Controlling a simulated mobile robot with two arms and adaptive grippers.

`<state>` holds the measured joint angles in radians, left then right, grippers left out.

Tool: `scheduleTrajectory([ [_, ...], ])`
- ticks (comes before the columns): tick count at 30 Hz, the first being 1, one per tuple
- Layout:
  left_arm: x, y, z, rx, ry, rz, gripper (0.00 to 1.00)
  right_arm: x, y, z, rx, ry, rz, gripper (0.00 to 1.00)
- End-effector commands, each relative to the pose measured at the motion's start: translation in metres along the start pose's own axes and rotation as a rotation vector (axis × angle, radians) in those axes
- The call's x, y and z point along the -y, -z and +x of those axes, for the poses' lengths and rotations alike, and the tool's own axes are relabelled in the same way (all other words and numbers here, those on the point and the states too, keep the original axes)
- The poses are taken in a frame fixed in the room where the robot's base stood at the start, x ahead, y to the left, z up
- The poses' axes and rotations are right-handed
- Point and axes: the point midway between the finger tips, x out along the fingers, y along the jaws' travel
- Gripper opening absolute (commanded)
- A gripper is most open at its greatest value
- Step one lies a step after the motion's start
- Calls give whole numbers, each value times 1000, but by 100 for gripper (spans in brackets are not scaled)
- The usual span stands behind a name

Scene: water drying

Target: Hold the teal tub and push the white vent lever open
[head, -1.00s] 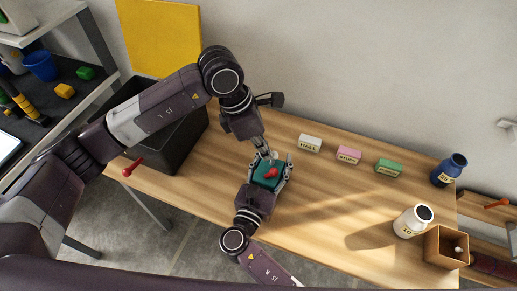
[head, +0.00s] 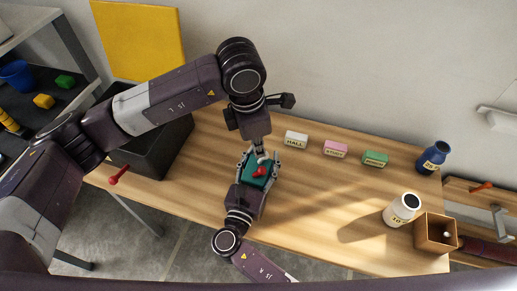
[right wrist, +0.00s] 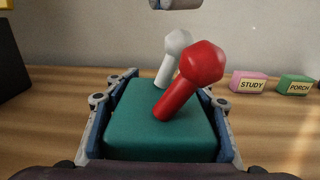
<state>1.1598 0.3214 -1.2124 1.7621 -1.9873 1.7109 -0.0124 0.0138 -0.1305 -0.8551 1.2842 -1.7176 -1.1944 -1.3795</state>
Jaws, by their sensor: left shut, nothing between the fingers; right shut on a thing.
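The teal tub (right wrist: 160,135) is held between the fingers of my right gripper (head: 258,172), low over the table. In the right wrist view its fingers flank the tub on both sides. A red lever (right wrist: 190,78) and, behind it, a white lever (right wrist: 174,58) stick up from the tub's top, both leaning right. In the head view the red lever (head: 259,171) shows, while the white one is hard to separate from the fingertips. My left gripper (head: 262,154) is shut and empty, pointing down at the tub's far side. Its tip (right wrist: 175,3) shows above the white lever, apart from it.
Labelled blocks stand behind to the right: white HALL (head: 296,140), pink STUDY (head: 335,149), green PORCH (head: 375,158). A black bin (head: 150,150) is at the left.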

Motion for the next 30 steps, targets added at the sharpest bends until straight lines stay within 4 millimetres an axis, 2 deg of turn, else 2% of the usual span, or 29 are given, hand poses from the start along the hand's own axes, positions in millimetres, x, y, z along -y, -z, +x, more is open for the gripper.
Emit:
scheduleTrajectory([
  [10,0,3,-3,1,-1,-1,0,0,0,0,0,0,0,19],
  [14,0,16,-13,2,-3,-1,0,0,0,0,0,0,0,19],
  [17,1,34,-25,1,-3,-3,0,0,0,0,0,0,0,19],
  [24,17,9,-75,4,-3,5,0,0,0,0,0,0,0,19],
  [30,26,-3,-103,3,-1,1,0,0,0,0,0,0,0,19],
])
